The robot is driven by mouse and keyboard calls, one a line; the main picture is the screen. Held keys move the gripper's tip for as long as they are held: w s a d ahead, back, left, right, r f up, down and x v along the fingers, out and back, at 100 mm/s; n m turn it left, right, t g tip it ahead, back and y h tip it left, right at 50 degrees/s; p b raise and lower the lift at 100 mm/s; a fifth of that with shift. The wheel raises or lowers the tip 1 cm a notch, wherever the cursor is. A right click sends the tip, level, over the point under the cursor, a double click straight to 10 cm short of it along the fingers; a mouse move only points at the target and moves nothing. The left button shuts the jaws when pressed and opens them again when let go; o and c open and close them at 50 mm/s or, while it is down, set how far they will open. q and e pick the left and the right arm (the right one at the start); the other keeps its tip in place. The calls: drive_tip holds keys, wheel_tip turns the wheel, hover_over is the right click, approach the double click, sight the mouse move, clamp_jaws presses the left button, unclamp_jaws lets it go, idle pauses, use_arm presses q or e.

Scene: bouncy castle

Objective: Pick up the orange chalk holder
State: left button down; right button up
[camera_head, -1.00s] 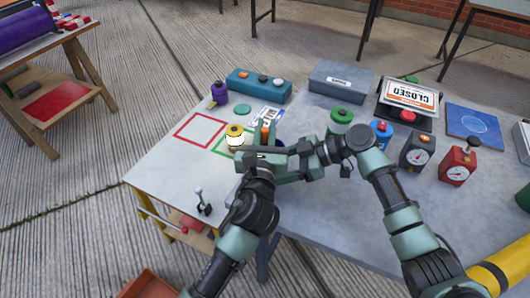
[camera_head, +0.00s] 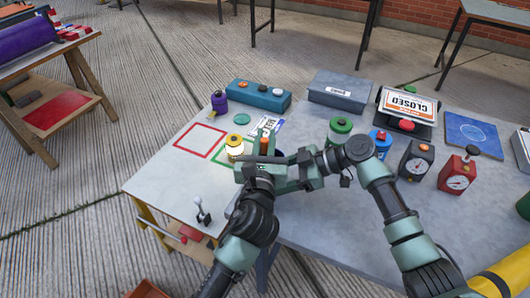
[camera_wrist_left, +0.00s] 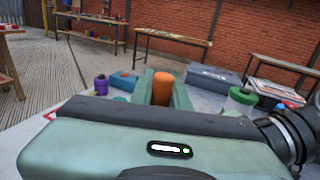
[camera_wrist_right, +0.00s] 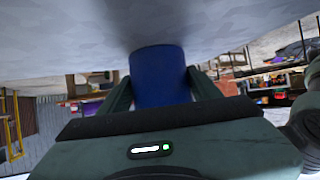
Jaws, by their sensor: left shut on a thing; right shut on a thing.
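The orange chalk holder (camera_wrist_left: 163,88) stands upright between the two fingers of my left gripper (camera_wrist_left: 162,93) in the left wrist view. My right gripper (camera_wrist_right: 160,92) is shut on a dark blue cylinder (camera_wrist_right: 160,76) in the right wrist view. In the head view the right gripper (camera_head: 290,158) is close beside the left, and the blue cylinder is mostly hidden.
A yellow-topped jar (camera_head: 234,147) stands just left of the left gripper. Behind are a purple bottle (camera_head: 219,102), a teal box (camera_head: 258,95) and a grey case (camera_head: 339,89). A green-topped jar (camera_head: 340,129) and gauges stand to the right. The table's front is mostly clear.

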use_arm(q)
wheel_tip(320, 180, up, 18)
idle(0.4)
use_arm(e)
drive_tip(key=o, duration=1.1)
drive_tip(key=shift+c, duration=0.2)
